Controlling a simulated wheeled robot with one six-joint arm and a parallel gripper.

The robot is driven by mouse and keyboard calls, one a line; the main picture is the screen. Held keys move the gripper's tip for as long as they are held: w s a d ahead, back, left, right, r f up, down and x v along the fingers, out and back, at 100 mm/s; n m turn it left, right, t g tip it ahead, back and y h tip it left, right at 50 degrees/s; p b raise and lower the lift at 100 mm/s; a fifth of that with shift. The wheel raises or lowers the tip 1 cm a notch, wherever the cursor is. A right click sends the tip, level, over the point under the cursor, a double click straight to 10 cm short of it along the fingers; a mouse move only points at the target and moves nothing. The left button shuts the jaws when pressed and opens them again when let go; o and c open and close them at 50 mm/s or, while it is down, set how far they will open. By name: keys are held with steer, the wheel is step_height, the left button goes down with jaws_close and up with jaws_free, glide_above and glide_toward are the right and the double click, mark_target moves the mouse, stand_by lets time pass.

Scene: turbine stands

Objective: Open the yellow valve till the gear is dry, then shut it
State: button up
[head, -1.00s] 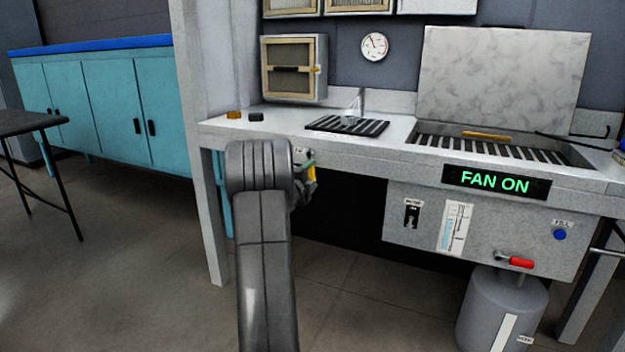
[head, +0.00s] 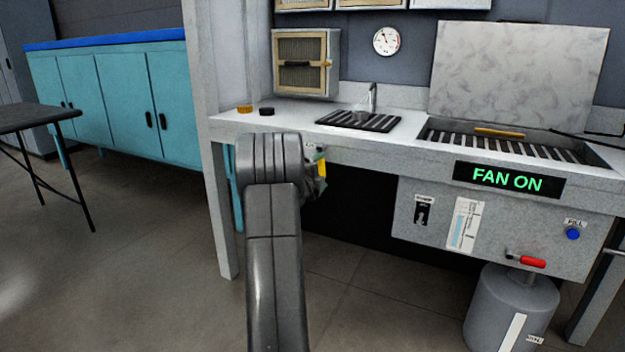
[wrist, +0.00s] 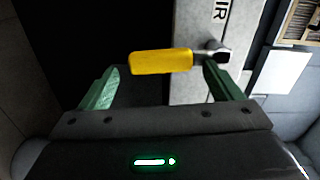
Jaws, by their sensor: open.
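The yellow valve handle (wrist: 162,62) lies crosswise in the wrist view, joined at its right end to a metal stem beside a label of which "IR" shows. My gripper (wrist: 160,72) is open. One green finger is left of the handle's free end, the other is near the stem; the handle lies between the tips and does not look gripped. In the head view, the yellow handle (head: 321,167) shows under the bench's front edge, beside my gripper (head: 318,160), which my arm partly hides. I cannot make out a gear clearly; a faint greyish shape sits under the spout on the black rack (head: 385,124).
The bench (head: 300,128) carries a black round part (head: 266,111) and an orange part (head: 244,108). At right are a lit "FAN ON" sign (head: 507,179), a red lever (head: 532,261), a blue button (head: 572,234) and a grey tank (head: 512,310). Open floor lies at left.

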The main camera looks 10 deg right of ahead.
steer(key=p+v, duration=0.2)
steer(key=v, duration=1.1)
steer(key=b+x, duration=0.2)
steer(key=x, duration=1.1)
steer(key=shift+w+d, duration=0.15)
steer(key=shift+w, duration=0.15)
